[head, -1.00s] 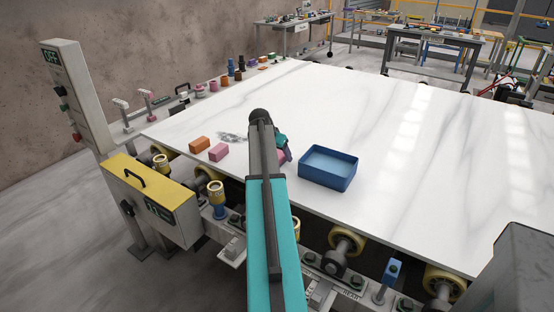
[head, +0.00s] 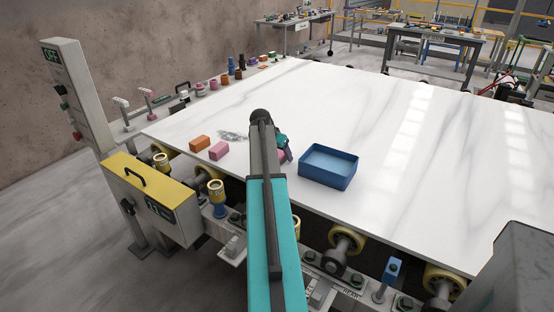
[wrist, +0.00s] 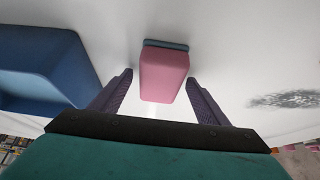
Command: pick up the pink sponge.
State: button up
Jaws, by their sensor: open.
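The pink sponge (wrist: 163,75), a block with a blue-grey layer at its far end, lies on the white slab in the wrist view. My gripper (wrist: 159,78) is open, with one finger on each side of the sponge and gaps between. I cannot tell how far above the slab the fingertips are. In the head view a pink bit of the sponge (head: 281,156) shows beside my arm, which hides most of it and the gripper.
A blue open tray (head: 328,167) stands right of the sponge; it shows at left in the wrist view (wrist: 35,65). An orange block (head: 199,144) and another pink block (head: 219,150) lie to the left, near a grey smudge (head: 233,136). The slab's right side is clear.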

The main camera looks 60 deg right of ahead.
jog(key=shift+f, duration=0.15)
jog(key=c, duration=1.2)
jog(key=shift+r+b, duration=0.35)
jog(key=shift+r, duration=1.65)
jog(key=s+a, duration=0.2)
jog(key=a, duration=0.3)
jog(key=s+a+r+b, duration=0.1)
jog(key=s+a, duration=0.1)
jog(key=a, duration=0.2)
jog(key=s+a+b, duration=0.1)
jog(key=s+a, duration=0.1)
jog(key=a, duration=0.3)
jog(key=shift+s+a+r, duration=0.15)
jog(key=shift+a+r, duration=0.05)
jog(key=shift+a, duration=0.15)
